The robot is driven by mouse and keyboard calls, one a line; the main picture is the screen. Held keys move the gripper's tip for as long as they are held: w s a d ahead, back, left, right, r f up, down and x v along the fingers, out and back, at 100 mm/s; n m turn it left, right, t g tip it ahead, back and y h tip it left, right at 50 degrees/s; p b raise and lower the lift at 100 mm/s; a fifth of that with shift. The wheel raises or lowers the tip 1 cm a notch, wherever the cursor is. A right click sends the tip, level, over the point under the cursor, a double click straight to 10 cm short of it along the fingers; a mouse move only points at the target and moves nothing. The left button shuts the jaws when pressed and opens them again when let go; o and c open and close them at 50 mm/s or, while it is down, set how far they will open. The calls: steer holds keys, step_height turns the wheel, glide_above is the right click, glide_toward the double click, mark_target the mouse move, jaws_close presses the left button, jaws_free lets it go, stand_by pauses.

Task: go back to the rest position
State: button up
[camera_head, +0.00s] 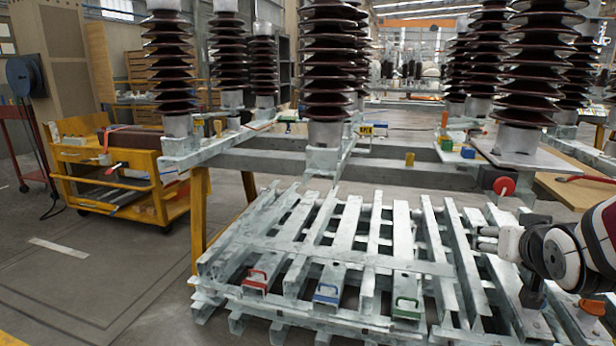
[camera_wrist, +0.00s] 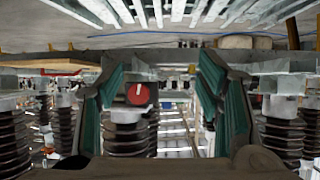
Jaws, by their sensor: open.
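My gripper (camera_head: 487,239) is at the right of the head view, above the right part of the pale metal frames (camera_head: 345,245). It points left and is small there. In the wrist view my gripper (camera_wrist: 163,80) shows two green-padded fingers spread wide apart, with nothing held between them. The wrist picture appears upside down. A red round knob (camera_wrist: 138,93) shows between the fingers, in the background. A red round knob (camera_head: 503,186) also sits on the support beam in the head view, behind and apart from my gripper.
Tall brown ribbed insulators (camera_head: 329,60) stand on the beam structure behind the frames. A yellow cart (camera_head: 120,175) stands left. The floor (camera_head: 80,285) at front left is clear.

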steer(key=s+a+n+g+y, duration=0.1)
steer(key=s+a+g, duration=0.4)
steer(key=s, duration=0.6)
steer(key=s+a+f+n+g+y, duration=0.1)
steer(key=s+a+g+y, duration=0.15)
steer(key=s+a, duration=0.6)
steer(key=s+a+n+g+y, duration=0.1)
steer(key=s+a+n+g, duration=0.2)
steer(key=s, duration=1)
step_height(320, 180, up, 37)
steer(key=m+t+p, duration=0.1)
steer(key=t+p, duration=0.2)
steer(key=p, duration=3.3)
steer(key=shift+r, duration=0.15)
